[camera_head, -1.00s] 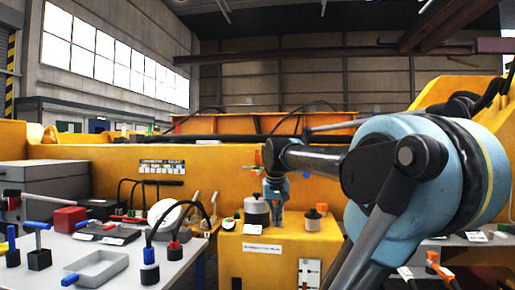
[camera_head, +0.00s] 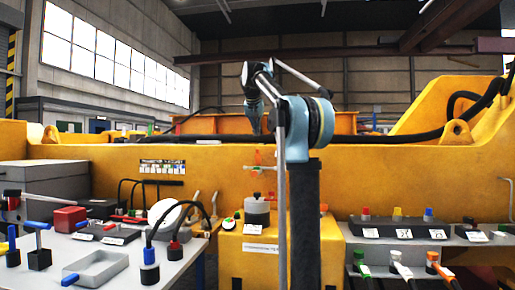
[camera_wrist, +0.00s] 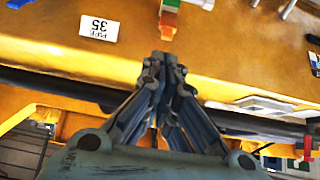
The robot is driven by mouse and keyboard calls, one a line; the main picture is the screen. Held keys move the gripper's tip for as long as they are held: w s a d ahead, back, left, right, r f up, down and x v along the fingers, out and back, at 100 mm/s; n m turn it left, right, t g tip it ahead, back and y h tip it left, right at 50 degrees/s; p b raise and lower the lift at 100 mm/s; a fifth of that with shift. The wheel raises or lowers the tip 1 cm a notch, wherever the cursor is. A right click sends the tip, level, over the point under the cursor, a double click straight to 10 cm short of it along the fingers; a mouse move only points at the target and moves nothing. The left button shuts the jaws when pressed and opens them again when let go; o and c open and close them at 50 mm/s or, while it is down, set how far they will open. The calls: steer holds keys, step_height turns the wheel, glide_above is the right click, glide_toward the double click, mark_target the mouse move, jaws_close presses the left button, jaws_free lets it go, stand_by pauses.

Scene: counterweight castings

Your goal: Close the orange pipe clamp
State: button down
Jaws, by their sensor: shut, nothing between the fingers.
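My gripper (camera_wrist: 165,62) is shut and empty in the wrist view. In the head view my gripper (camera_head: 257,128) points down in front of the top of the yellow wall. A small orange fitting (camera_head: 257,157) is on the yellow wall just below it. An orange piece with a green top (camera_wrist: 168,28) lies just beyond the fingertips in the wrist view; a gap seems to separate them. I cannot tell whether this is the orange clamp, or whether the clamp is open or shut.
A dark pipe (camera_head: 215,137) runs along the yellow wall's top. A grey pot (camera_head: 256,210) stands on a yellow box below. A work table (camera_head: 190,258) with a tray and levers is at left. A panel with coloured buttons (camera_head: 398,228) is at right.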

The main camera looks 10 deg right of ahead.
steer(key=w, duration=0.1)
glide_above(258, 156)
steer(key=w, duration=0.1)
step_height(258, 156, down, 7)
steer(key=shift+d, duration=0.15)
